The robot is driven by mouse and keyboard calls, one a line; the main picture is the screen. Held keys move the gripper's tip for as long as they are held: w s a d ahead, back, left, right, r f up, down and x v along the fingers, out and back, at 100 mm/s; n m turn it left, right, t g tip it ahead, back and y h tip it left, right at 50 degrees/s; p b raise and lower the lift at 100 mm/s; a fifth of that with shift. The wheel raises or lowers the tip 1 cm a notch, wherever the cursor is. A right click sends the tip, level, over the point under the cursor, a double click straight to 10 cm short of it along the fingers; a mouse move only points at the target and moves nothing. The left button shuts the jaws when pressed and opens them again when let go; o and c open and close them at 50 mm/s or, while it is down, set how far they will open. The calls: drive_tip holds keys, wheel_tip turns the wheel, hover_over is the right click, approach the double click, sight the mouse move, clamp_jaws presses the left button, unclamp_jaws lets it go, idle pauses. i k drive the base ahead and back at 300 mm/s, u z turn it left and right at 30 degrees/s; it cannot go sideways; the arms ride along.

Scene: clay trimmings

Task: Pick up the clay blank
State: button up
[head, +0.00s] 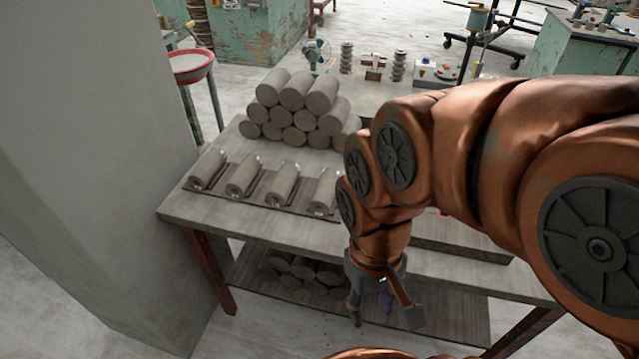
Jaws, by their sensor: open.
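Grey cylindrical clay blanks show in the head view. Several lie in a stacked pile (297,103) toward the back of the table (190,212). Several more, such as the clay blank (243,175), lie in a row on a dark slotted rack (262,189) near the front edge. I cannot tell which blank is the task's own. My gripper (385,318) points downward in front of the table's front edge, right of the row. It is open with nothing between its fingers. My arm hides the right part of the table.
More cylinders (303,268) lie on the lower shelf (340,300). A grey pillar (90,150) stands close on the left. A red-rimmed bowl on a stand (190,65) is at the back left. Small items, including a fan (318,55), line the back.

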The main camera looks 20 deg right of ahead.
sight(321, 202)
drive_tip(key=z, duration=0.85)
drive_tip(key=k, duration=0.3)
drive_tip(key=z, duration=0.45)
drive_tip(key=i, duration=0.45)
drive_tip(key=u, duration=0.05)
drive_tip(key=k, duration=1.1)
drive_tip(key=u, duration=1.05)
drive_tip(key=i, duration=0.75)
drive_tip(key=u, duration=0.35)
